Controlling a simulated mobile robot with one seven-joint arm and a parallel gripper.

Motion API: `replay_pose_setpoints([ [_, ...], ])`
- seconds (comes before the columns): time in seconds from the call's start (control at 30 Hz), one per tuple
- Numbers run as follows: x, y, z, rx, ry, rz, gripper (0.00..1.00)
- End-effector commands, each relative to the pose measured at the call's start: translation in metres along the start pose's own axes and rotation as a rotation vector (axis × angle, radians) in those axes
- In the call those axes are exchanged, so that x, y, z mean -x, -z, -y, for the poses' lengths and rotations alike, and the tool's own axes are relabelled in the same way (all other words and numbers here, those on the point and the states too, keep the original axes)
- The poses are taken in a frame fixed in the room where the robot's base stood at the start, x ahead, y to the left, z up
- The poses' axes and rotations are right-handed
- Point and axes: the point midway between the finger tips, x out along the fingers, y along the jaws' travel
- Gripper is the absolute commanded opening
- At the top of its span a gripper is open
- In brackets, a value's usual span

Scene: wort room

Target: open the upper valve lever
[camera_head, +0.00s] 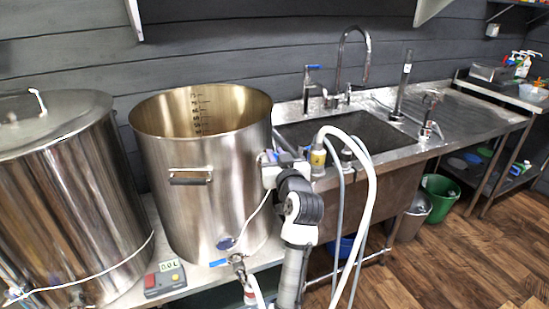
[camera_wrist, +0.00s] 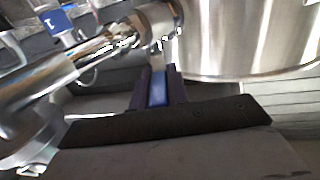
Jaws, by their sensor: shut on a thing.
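In the wrist view, the blue valve lever (camera_wrist: 157,92) lies between the two dark fingers of my gripper (camera_wrist: 157,88), which is shut on it. The lever joins a shiny metal valve (camera_wrist: 160,22) just beyond the fingertips, beside a large steel vessel. In the head view, my gripper (camera_head: 270,164) is at the right side of the open steel kettle (camera_head: 195,135), near its upper half. My own gripper and wrist hide most of the valve there. A lower valve with a blue lever (camera_head: 218,263) sits near the kettle's base.
White hoses (camera_head: 368,190) hang close to the right of my arm, from a yellow-banded fitting (camera_head: 318,158). A steel sink (camera_head: 345,132) with a tall tap stands behind. A lidded vessel (camera_head: 60,190) and a small control box (camera_head: 165,278) are on the left.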

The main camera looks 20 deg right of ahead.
Motion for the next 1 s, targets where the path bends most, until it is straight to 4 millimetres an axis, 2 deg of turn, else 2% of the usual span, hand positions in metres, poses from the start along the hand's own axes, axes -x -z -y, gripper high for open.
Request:
replay_pose_setpoints([
  [0.47, -0.0002, -0.0011, -0.0009, -0.001, 0.014, 0.004, 0.00],
  [0.5, -0.0002, -0.0011, -0.0009, -0.001, 0.014, 0.004, 0.18],
  [0.67, -0.0002, -0.0008, -0.0008, -0.001, 0.014, 0.003, 0.38],
  [1.0, 0.0032, -0.0010, -0.0010, -0.001, 0.013, 0.001, 0.38],
])
